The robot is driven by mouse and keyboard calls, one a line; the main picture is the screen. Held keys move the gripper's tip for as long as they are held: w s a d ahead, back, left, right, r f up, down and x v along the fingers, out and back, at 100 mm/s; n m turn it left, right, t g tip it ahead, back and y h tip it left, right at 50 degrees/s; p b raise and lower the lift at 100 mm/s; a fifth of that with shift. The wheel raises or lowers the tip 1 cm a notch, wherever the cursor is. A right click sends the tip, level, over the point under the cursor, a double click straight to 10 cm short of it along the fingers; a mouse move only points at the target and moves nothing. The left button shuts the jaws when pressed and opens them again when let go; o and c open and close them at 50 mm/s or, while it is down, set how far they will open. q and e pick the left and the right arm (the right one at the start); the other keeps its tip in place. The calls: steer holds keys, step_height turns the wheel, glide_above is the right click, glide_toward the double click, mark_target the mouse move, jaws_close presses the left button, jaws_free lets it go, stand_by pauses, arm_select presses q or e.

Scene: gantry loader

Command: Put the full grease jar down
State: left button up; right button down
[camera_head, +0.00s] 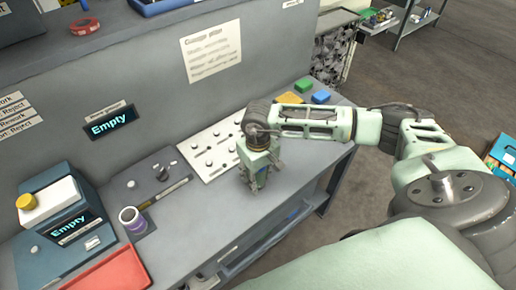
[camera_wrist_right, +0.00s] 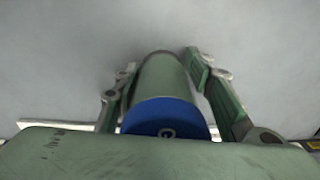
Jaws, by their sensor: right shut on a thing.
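My right gripper (camera_head: 257,184) points down close above the grey bench (camera_head: 210,215), in front of the white panel with knobs. In the right wrist view the right gripper (camera_wrist_right: 165,82) has its fingers on both sides of a grey-green jar (camera_wrist_right: 165,80) with a blue round end (camera_wrist_right: 165,117) facing the camera. The gripper is shut on this jar. I cannot tell whether the jar touches the bench. My left gripper is not in view.
A white panel (camera_head: 211,147) with several knobs lies behind the gripper. Green (camera_head: 303,85) and blue (camera_head: 321,97) blocks lie at the far end. The bench front edge is close.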

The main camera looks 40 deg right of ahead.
steer(key=shift+f, duration=0.1)
steer(key=shift+f+b, duration=0.1)
steer(key=shift+b, duration=0.2)
steer(key=c, duration=1.1)
jaws_free()
